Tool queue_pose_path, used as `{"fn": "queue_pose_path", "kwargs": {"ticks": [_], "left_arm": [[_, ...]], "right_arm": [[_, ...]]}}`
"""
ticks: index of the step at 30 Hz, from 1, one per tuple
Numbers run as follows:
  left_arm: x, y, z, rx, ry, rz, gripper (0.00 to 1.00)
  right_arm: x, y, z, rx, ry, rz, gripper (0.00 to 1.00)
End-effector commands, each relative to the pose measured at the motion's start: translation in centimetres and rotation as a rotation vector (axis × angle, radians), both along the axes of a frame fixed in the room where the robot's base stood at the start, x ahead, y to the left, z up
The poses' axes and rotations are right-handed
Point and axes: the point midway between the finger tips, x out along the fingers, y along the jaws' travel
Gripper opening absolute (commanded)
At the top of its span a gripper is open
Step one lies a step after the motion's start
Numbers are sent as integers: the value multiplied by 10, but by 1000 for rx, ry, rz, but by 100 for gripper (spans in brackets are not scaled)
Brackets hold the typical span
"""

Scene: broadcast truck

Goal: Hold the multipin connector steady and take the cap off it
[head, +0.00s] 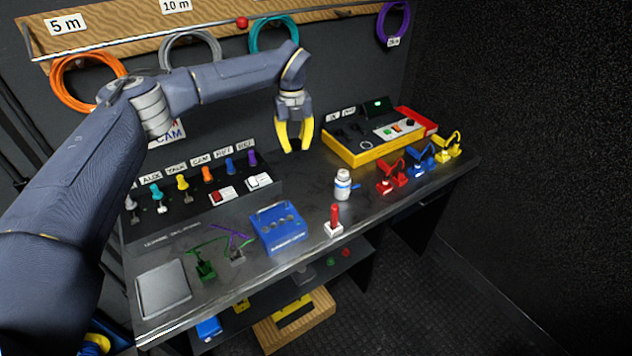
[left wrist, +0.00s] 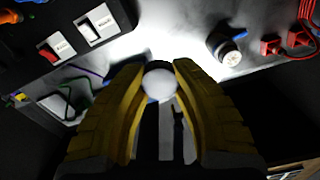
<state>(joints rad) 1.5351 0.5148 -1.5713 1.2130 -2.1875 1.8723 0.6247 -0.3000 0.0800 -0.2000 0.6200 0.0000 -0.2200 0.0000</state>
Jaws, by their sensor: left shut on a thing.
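The multipin connector (head: 342,187) is a short white cylinder with a blue part at its side, upright on the dark bench. In the left wrist view the connector (left wrist: 229,51) is at the upper right, apart from my fingers, and nothing holds it. My left gripper (head: 293,147) is above the bench, behind and left of the connector. Its yellow fingers are shut on a pale round thing that looks like the cap (left wrist: 159,79), held between the fingertips in the left wrist view. The head view does not show this cap clearly. My right gripper is in neither view.
A blue box (head: 279,236) and a red-handled switch (head: 334,222) stand near the front edge. Red, blue and yellow plugs (head: 420,168) stand to the right, with a yellow-and-red console (head: 368,152) behind. A row of coloured plugs (head: 182,183) is at left.

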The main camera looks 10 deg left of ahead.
Motion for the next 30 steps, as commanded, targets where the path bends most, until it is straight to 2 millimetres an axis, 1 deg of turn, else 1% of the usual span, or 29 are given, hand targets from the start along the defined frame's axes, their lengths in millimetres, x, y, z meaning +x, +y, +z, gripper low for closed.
{"fn": "queue_pose_path", "kwargs": {"ticks": [3,6,11,14,17,24,30], "left_arm": [[0,0,0,1,-1,114,0],[0,0,0,1,0,185,0],[0,0,-2,1,1,251,0],[0,0,-11,1,2,268,0],[-1,0,-30,2,5,272,0],[-1,0,-84,0,5,272,0],[-1,0,-125,0,3,271,0]], "right_arm": [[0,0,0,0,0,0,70],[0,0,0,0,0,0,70],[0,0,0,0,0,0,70],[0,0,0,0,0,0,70],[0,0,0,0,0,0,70],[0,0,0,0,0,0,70],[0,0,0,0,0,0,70]]}}
